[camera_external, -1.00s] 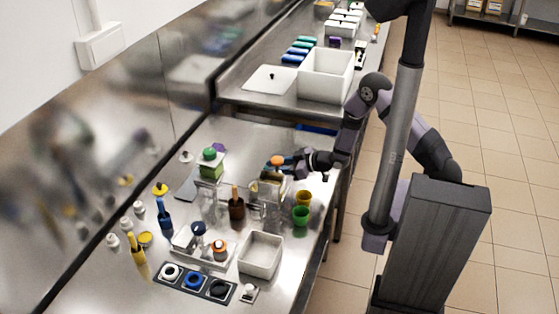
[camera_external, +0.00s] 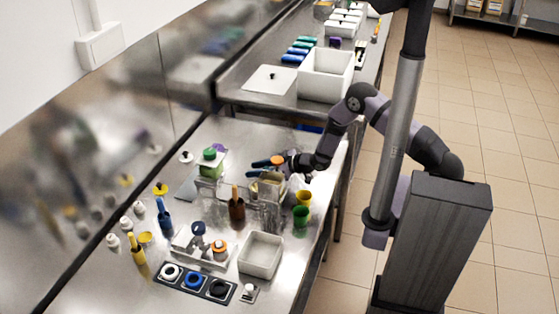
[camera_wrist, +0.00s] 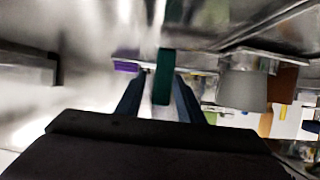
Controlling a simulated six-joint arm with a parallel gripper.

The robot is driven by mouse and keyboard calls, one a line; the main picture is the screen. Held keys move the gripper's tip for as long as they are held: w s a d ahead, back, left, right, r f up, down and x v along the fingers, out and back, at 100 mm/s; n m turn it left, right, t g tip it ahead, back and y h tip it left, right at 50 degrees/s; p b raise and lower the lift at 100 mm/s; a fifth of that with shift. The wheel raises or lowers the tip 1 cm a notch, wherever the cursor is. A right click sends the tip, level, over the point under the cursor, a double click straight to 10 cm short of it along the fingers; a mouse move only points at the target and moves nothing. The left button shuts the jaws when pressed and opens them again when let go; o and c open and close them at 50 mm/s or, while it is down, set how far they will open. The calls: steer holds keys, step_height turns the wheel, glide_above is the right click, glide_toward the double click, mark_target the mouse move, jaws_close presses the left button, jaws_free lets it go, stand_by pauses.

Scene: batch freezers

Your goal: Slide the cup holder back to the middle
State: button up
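The cup holder appears to be the clear stand (camera_external: 270,213) near the middle of the counter; its outline is hard to make out. A beige cup (camera_external: 271,182) shows at its top, and a yellow cup (camera_external: 304,198) and a green cup (camera_external: 300,216) show on its right side. My gripper (camera_external: 258,167) is just behind the stand's upper end, its blue fingers pointing left. Contact cannot be told. In the wrist view, the fingers of my gripper (camera_wrist: 158,95) are apart, with a green bar (camera_wrist: 163,75) visible between them. A grey cup (camera_wrist: 243,88) hangs at the right.
A green-topped container (camera_external: 210,162) stands left of my gripper. A brown bottle (camera_external: 237,207) is close in front. A white bin (camera_external: 261,255) and a dark tray of rings (camera_external: 196,281) lie nearer the front. The counter behind my gripper is mostly bare.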

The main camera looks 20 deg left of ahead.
jaws_close()
steer(key=a+b, duration=0.2)
steer(key=a, duration=0.1)
steer(key=shift+f, duration=0.15)
steer(key=shift+a+b, duration=0.35)
steer(key=shift+a, duration=0.1)
jaws_free()
steer(key=shift+r, duration=0.2)
steer(key=shift+b+v, duration=0.8)
steer(key=shift+v, duration=2.9)
